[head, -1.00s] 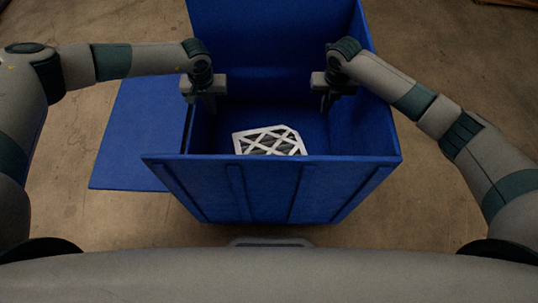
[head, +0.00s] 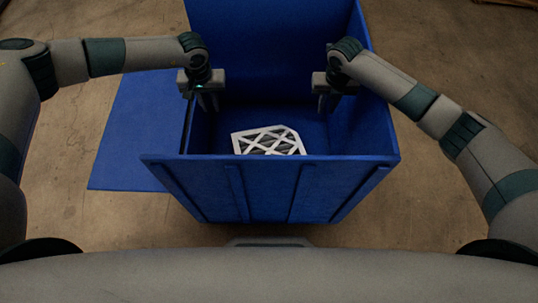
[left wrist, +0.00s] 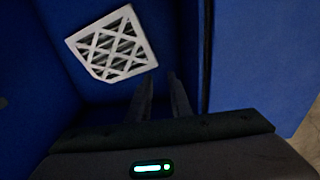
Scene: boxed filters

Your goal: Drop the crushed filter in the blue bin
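The crushed filter (head: 268,140), white-framed with a lattice face and one cut-looking corner, lies inside the blue bin (head: 270,190), partly hidden by the bin's near wall. It also shows whole in the left wrist view (left wrist: 112,44), apart from my gripper. My left gripper (head: 207,104) hangs over the bin's left side, above and left of the filter. In the left wrist view its two fingers (left wrist: 160,97) stand a little apart with nothing between them. My right gripper (head: 325,104) hangs at the bin's right side, apart from the filter; its fingers are too small to judge.
The bin's tall back panel (head: 270,45) rises behind both grippers. A flat blue panel (head: 135,135) extends to the left of the bin. Bare concrete floor (head: 450,50) lies around it.

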